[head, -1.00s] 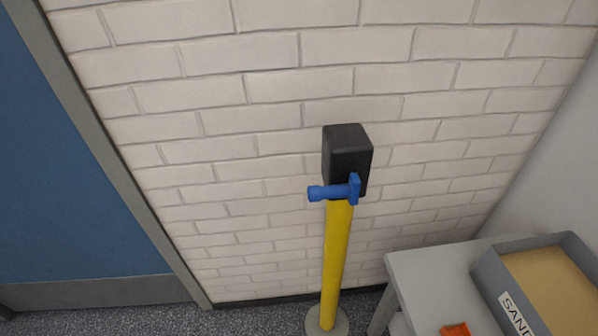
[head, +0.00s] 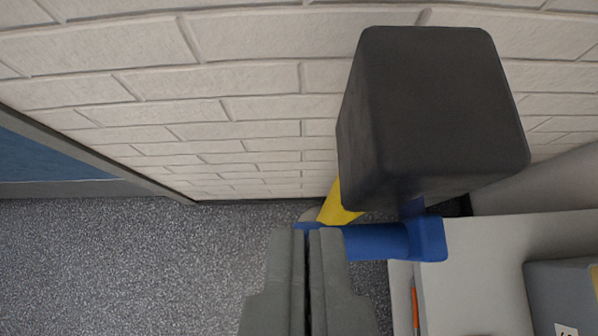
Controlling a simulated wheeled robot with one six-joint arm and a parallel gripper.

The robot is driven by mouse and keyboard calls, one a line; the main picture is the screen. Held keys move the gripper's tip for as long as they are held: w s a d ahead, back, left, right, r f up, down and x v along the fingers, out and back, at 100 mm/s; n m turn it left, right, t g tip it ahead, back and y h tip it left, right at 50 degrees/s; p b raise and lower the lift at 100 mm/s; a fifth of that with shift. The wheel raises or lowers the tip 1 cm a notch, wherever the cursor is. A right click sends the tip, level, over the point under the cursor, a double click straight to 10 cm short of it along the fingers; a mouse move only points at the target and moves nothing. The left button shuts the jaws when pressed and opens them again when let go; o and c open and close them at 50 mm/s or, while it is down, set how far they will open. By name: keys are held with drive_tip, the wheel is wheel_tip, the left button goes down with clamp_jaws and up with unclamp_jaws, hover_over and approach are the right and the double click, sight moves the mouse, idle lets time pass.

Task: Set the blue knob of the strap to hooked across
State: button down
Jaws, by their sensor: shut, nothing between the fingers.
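The blue knob (head: 375,241) is a short horizontal bar with a square blue end plate (head: 428,239) on its right. It sits just below the black strap housing (head: 435,110) on top of the yellow post (head: 337,206). My gripper (head: 308,234) is at the bottom centre, its two grey fingers shut together. The fingertips overlap the left end of the blue knob in the picture; I cannot tell whether they touch it. No strap band shows stretched out from the housing.
A white brick wall (head: 240,80) is behind. Grey speckled floor (head: 120,260) is free at the left.

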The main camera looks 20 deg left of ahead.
sight(359, 242)
drive_tip(key=x, duration=1)
drive_tip(key=shift+s+d+f, duration=0.15)
drive_tip(key=shift+s+f, duration=0.05)
drive_tip(key=shift+s, duration=0.4)
drive_tip(key=shift+s+d+f, duration=0.15)
drive_tip(key=shift+s+d, duration=0.05)
drive_tip(key=shift+s, duration=0.4)
drive_tip(key=shift+s+d+f, duration=0.15)
drive_tip(key=shift+s+f, duration=0.05)
drive_tip(key=shift+s, duration=0.45)
